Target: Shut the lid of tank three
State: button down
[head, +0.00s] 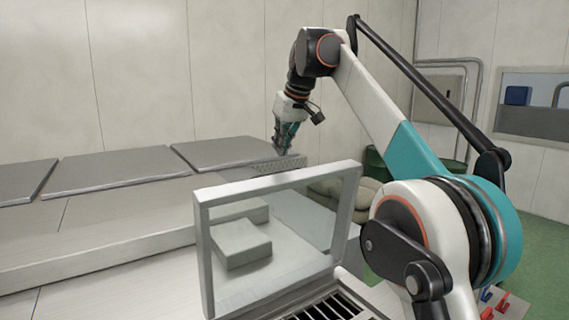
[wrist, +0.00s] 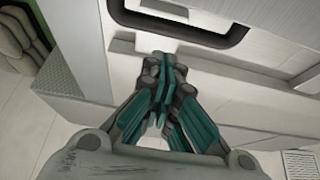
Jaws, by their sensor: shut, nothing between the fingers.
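Several flat grey lids lie along the pale bench in the head view: one at the far left (head: 20,181), one in the middle (head: 112,168) and one at the right (head: 228,152). All look flat. No tank number is readable. My gripper (head: 284,151) points down just beyond the right end of the right lid, by a grey perforated block (head: 278,164). In the wrist view my gripper (wrist: 163,56) is shut and empty. Ahead of its fingertips is a dark-edged rounded opening (wrist: 185,18) in a pale surface; whether it belongs to tank three I cannot tell.
A framed clear panel (head: 352,205) stands upright in the foreground, beside a slotted grille (head: 325,308). Pale sacks (head: 328,187) and a dark green drum (head: 375,165) are behind it. A wall closes off the back. Green floor (head: 540,250) is open at right.

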jog(key=x, duration=0.3)
jog(key=shift+f, duration=0.1)
jog(key=shift+s+d+f, duration=0.2)
jog(key=shift+d+f, duration=0.05)
jog(key=shift+f, duration=0.25)
jog(key=s, duration=0.1)
jog(key=s+d, duration=0.1)
jog(key=shift+s+d+f+p, duration=0.15)
jog(key=shift+s+d+p, duration=0.15)
